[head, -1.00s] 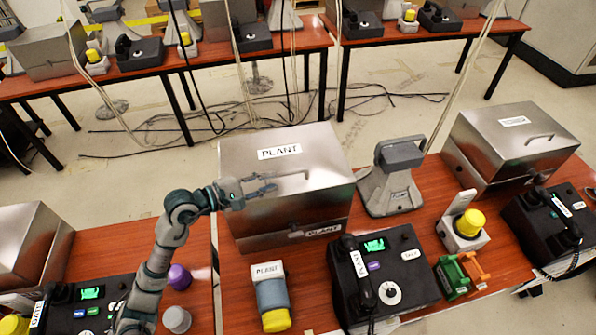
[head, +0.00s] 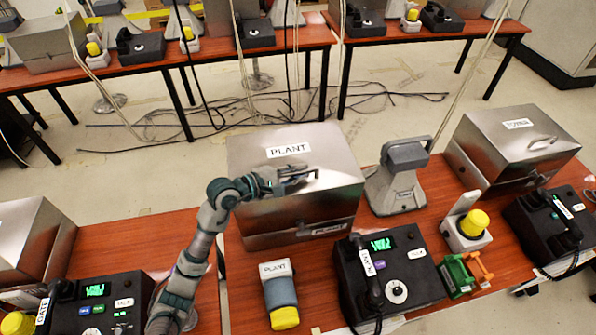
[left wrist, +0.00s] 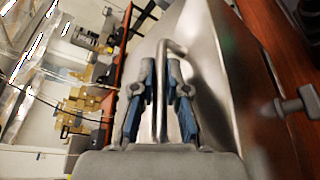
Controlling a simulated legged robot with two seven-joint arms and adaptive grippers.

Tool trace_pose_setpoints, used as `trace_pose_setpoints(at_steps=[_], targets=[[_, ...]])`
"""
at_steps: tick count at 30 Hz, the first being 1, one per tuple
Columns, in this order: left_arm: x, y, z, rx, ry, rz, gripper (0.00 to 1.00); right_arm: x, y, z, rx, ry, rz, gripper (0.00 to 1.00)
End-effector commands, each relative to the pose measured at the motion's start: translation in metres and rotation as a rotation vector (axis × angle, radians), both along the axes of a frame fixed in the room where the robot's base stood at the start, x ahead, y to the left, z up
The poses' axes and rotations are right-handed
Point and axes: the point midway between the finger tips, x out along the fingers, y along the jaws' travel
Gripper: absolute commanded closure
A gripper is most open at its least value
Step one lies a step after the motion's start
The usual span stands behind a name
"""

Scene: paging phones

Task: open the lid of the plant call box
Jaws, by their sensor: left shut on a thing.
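The plant call box (head: 335,165) is a steel box with a PLANT label on its lid (head: 330,150), in the middle of the head view. The lid looks down on the box. My left gripper (head: 295,180) reaches in from the left over the lid. In the left wrist view its fingers (left wrist: 160,95) are on both sides of the lid's metal handle (left wrist: 161,75), shut on it. The handle is mostly hidden by the gripper in the head view. My right gripper is not in view.
A black PLANT phone (head: 388,280) and a grey-yellow handset-like item (head: 280,295) are in front of the box. A grey horn speaker (head: 397,178) stands to its right. The TOWER box (head: 512,145) is further right. Another steel box (head: 30,240) is at the left edge.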

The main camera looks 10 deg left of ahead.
Motion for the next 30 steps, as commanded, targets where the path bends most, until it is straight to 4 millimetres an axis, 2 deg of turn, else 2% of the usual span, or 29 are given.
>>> trace_pose_setpoints(at_steps=[5,10,14,20,24,30], targets=[[0.001,0.002,-0.003,0.011,0.006,0.009,1.00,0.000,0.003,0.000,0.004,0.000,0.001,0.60],[0.006,0.004,0.003,0.007,0.021,0.011,1.00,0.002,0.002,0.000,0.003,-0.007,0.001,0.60],[0.017,0.008,0.015,-0.008,0.060,0.012,1.00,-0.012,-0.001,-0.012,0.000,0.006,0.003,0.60],[0.047,0.018,0.044,-0.047,0.180,0.014,1.00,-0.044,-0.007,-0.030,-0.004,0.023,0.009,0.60],[0.075,0.027,0.062,-0.083,0.284,0.014,1.00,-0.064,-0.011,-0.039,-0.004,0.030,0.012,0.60],[0.111,0.038,0.078,-0.129,0.418,0.012,1.00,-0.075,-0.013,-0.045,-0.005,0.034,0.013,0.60]])
